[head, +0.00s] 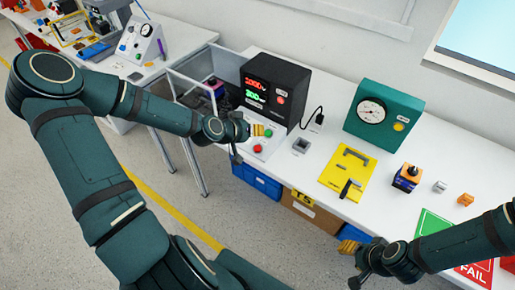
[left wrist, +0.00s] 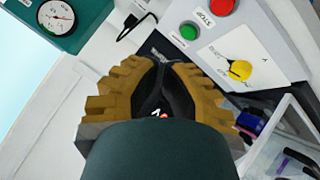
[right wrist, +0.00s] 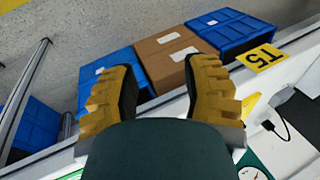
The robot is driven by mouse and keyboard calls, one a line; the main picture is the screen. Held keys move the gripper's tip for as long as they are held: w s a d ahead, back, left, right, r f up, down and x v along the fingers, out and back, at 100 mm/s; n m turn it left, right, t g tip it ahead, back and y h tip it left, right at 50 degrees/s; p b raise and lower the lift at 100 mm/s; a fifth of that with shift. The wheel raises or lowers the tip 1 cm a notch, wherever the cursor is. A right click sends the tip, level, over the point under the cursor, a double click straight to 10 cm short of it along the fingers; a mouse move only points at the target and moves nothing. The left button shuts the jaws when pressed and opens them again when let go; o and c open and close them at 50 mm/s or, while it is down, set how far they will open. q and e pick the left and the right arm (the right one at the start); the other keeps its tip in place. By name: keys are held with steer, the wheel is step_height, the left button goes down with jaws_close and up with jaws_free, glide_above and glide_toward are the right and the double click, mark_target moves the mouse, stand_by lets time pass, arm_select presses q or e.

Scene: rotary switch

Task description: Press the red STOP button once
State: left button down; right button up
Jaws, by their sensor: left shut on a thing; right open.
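The red STOP button (head: 257,148) is on the sloped face of a light grey control box, beside a green button (head: 268,133). In the left wrist view the red button (left wrist: 221,5) is at the top edge next to a STOP label (left wrist: 204,20), with the green button (left wrist: 189,31) nearer my fingers. My left gripper (head: 258,129) is over the box, beside the green button in the head view. Its fingertips (left wrist: 165,64) meet, with nothing visible between them; contact with the box cannot be told. My right gripper (head: 349,246) is open and empty at the table's front.
A black meter (head: 275,90) with lit digits stands behind the box. A yellow knob (left wrist: 240,70) is on the box. A green gauge (head: 383,112), a yellow plate (head: 347,172) and small parts are to the right. Bins (head: 256,180) are below the table edge.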

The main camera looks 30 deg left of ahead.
arm_select(q)
steer(key=b, duration=0.6)
glide_above(260, 150)
steer(key=f, duration=0.6)
steer(key=shift+s+a+f, duration=0.1)
steer(key=shift+s+f, duration=0.2)
steer(key=shift+w+f+b, duration=0.3)
steer(key=shift+f+b, duration=0.45)
steer(key=shift+f, duration=0.1)
steer(key=shift+w+f, duration=0.15)
steer(key=shift+f, duration=0.15)
steer(key=shift+w+f+b, duration=0.1)
steer(key=shift+f+b, duration=0.3)
steer(key=shift+b, duration=0.2)
stand_by(0.3)
steer(key=shift+r, duration=0.1)
steer(key=shift+s+r+p, duration=0.25)
steer(key=shift+r+p, duration=0.5)
steer(key=shift+p, duration=0.05)
